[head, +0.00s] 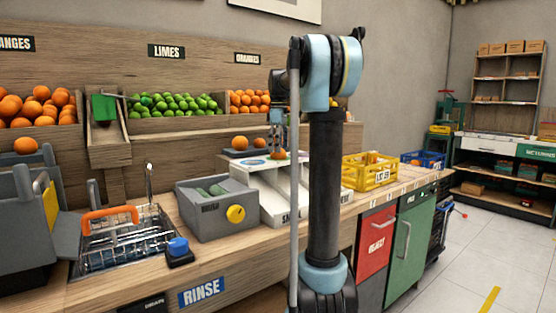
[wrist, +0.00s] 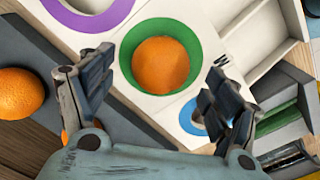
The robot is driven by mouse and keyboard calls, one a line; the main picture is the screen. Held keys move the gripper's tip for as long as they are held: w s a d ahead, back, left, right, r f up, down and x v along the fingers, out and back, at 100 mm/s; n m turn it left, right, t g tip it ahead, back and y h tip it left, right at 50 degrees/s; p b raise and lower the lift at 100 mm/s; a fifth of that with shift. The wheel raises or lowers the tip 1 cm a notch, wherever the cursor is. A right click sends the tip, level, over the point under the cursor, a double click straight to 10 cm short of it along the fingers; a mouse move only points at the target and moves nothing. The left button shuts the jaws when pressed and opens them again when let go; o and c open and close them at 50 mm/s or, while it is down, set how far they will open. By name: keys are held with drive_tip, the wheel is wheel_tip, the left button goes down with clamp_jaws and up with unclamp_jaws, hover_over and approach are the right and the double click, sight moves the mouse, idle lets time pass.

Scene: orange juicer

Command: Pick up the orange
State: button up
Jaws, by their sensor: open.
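An orange (wrist: 160,65) sits in a green ring (wrist: 190,42) on a white sizing board (wrist: 150,101) in the wrist view. My gripper (wrist: 160,72) is open, with one finger on each side of the orange and visible gaps between them. Nothing is held. In the head view my gripper (head: 277,137) points down over the board, where the orange (head: 278,155) shows small beneath it. A second orange (wrist: 16,92) lies on a dark grey surface at the left of the wrist view. A sliver of orange colour shows behind the left finger.
The board also has a purple ring (wrist: 118,10) and a blue ring (wrist: 188,118). In the head view, a grey box with a yellow knob (head: 236,213) stands left of the white stand (head: 283,208), and a yellow crate (head: 368,172) stands right. Fruit bins (head: 175,124) line the back.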

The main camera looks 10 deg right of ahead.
drive_tip(key=shift+f, duration=1.35)
drive_tip(key=shift+c, duration=0.2)
drive_tip(key=c, duration=1.3)
